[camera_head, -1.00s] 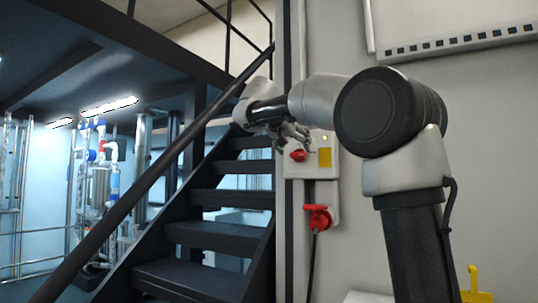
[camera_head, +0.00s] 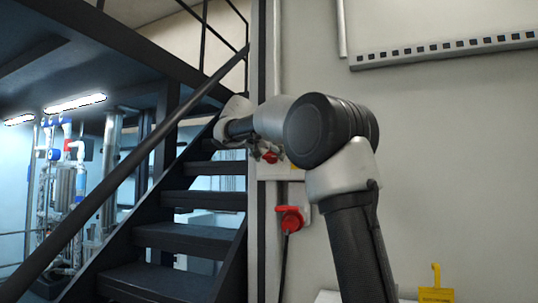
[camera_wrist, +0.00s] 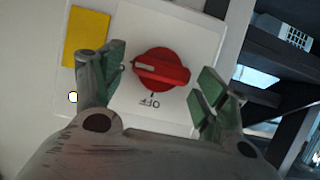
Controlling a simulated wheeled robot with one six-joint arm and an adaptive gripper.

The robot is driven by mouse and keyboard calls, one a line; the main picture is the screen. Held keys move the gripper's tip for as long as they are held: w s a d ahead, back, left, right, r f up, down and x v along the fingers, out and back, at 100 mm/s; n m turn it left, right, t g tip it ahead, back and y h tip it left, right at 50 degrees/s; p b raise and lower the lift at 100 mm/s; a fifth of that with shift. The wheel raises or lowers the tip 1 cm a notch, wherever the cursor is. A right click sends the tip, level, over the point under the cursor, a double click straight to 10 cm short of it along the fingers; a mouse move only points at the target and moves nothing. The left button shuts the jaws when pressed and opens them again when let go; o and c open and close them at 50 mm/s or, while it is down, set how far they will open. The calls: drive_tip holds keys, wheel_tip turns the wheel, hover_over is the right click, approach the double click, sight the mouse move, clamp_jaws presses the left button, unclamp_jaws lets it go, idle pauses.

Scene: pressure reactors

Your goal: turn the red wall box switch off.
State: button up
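The red rotary switch (camera_wrist: 163,72) sits on a white wall box (camera_wrist: 190,28) in the wrist view. Its grip bar lies nearly crosswise, with a pale mark at the left end. An upside-down "OFF" label (camera_wrist: 149,102) is printed just below the knob. My gripper (camera_wrist: 160,80) is open, with one finger on each side of the knob. Gaps show between the fingers and the knob, so it is not clasped. In the head view, the switch (camera_head: 270,157) shows just beyond my gripper (camera_head: 257,150), and my arm hides much of the box.
A yellow label (camera_wrist: 86,38) and a small lit lamp (camera_wrist: 73,97) are on the box. A red socket with a cable (camera_head: 290,218) is below it. Dark metal stairs (camera_head: 185,236) with a sloping handrail (camera_head: 130,160) stand close on the left.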

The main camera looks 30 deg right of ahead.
drive_tip(key=c, duration=0.8)
drive_tip(key=n, duration=0.1)
drive_tip(key=n+g+h, duration=0.1)
drive_tip(key=shift+w+a+f+n, duration=0.1)
drive_tip(key=shift+w+a+n, duration=0.1)
drive_tip(key=shift+n, duration=0.2)
drive_tip(key=n+g+h, duration=0.1)
drive_tip(key=n, duration=0.1)
drive_tip(key=n+g+h, duration=0.1)
drive_tip(key=shift+w+a+f+n, duration=0.1)
drive_tip(key=shift+w+f+n, duration=0.1)
drive_tip(key=shift+n, duration=0.2)
drive_tip(key=n+h, duration=0.2)
drive_tip(key=n, duration=0.1)
drive_tip(key=shift+f+g, duration=0.2)
drive_tip(key=shift+g, duration=0.1)
drive_tip(key=shift+a+f+n+h, duration=0.15)
drive_tip(key=shift+n+h, duration=0.65)
drive_tip(key=shift+n, duration=1.1)
drive_tip(key=shift+w, duration=0.1)
drive_tip(key=shift+f, duration=0.1)
